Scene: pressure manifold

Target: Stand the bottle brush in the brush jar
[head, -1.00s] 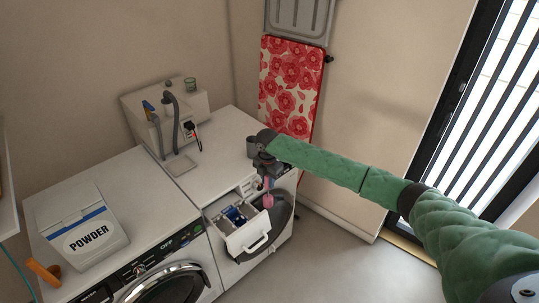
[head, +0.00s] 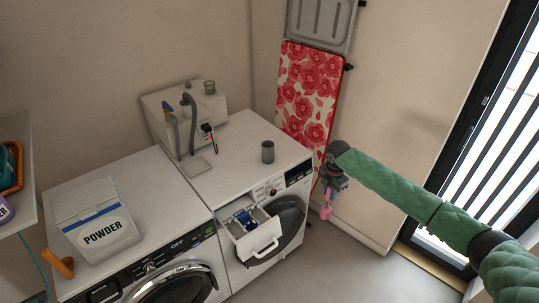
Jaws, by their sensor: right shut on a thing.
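My right gripper (head: 333,185) is shut on a pink thing, which looks like the bottle brush (head: 326,208). It hangs below the fingers, over the floor just right of the right-hand washer; its bristles are too small to tell. A dark grey cup, which looks like the brush jar (head: 267,152), stands upright on the right part of that washer's white top. The gripper is to the right of the jar and apart from it. My left gripper is not in view.
The right-hand washer's detergent drawer (head: 255,240) is pulled open. A powder box (head: 97,220) stands on the left machine. A grey hose (head: 187,120) and a small green glass (head: 209,87) are at the back. A floral ironing board (head: 308,90) leans behind my arm.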

